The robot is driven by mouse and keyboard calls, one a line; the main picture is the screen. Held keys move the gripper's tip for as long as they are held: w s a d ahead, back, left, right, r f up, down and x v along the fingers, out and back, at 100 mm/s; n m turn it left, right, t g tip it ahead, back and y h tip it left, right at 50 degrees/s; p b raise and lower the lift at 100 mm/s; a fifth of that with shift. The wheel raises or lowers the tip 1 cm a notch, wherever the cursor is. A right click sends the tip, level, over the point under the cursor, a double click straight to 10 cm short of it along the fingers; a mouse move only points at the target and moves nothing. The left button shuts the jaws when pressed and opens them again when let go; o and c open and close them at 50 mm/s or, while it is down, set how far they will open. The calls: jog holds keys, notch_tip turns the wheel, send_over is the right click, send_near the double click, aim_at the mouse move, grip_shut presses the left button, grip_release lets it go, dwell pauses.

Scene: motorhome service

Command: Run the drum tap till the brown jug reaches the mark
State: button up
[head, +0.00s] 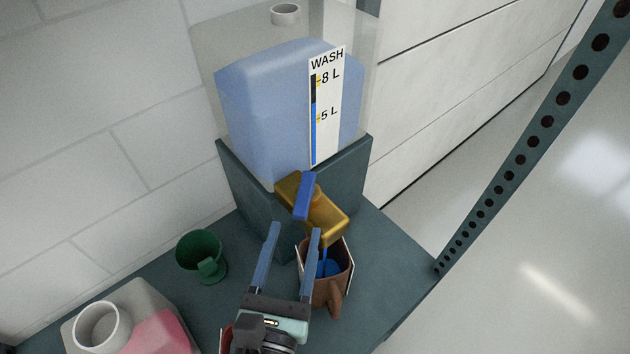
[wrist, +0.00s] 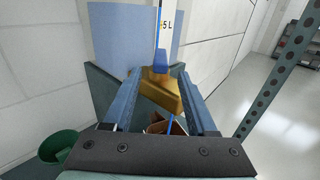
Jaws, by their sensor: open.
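The wash drum (head: 290,110) is clear and holds blue liquid. Its brass tap (head: 325,217) has a blue lever (head: 305,196), set crosswise to the body in the head view. A thin blue stream falls from the tap; the wrist view shows it below the tap (wrist: 160,92). The brown jug (head: 322,292) stands under the spout with blue liquid inside. Its level mark cannot be made out, and my finger covers part of the jug. My gripper (head: 296,230) is open and empty, its fingertips just in front of the tap and lever, apart from them as far as I can tell.
A green cup (head: 199,256) stands left on the dark shelf (head: 245,235). A grey container with a white ring opening (head: 102,327) and a pink thing (head: 160,335) are at lower left. A perforated post (head: 520,145) rises at right. The drum sits on a dark block (head: 345,170).

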aim_at(310, 174)
jog(key=p+x, duration=0.2)
jog(key=x, duration=0.8)
jog(key=shift+d+p, duration=0.15)
jog(key=shift+p, duration=0.15)
grip_shut()
dwell(1.0)
